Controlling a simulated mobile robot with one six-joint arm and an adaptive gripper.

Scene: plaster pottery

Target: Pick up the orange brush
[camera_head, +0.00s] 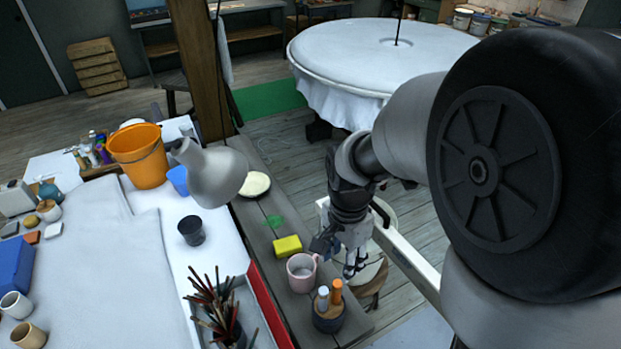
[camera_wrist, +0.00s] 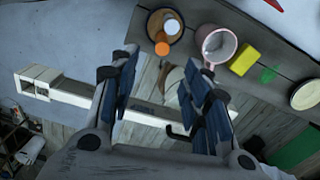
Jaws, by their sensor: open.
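The orange brush (camera_head: 337,291) stands upright in a dark round pot (camera_head: 328,323) at the front end of the grey bench, with a pale-topped item (camera_head: 323,293) beside it. In the wrist view the brush shows end-on as an orange round (camera_wrist: 162,48), at the edge of the pot. My gripper (camera_head: 338,256) is open and empty, beyond the pot and beside the pink mug. In the wrist view its two blue-padded fingers (camera_wrist: 162,85) stand apart, with the brush ahead of the gap between them. I cannot tell the exact height difference.
The pink mug (camera_head: 302,272) stands close to the pot, with a yellow sponge (camera_head: 288,245) behind it. A cup of several thin brushes (camera_head: 228,330) stands at left.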

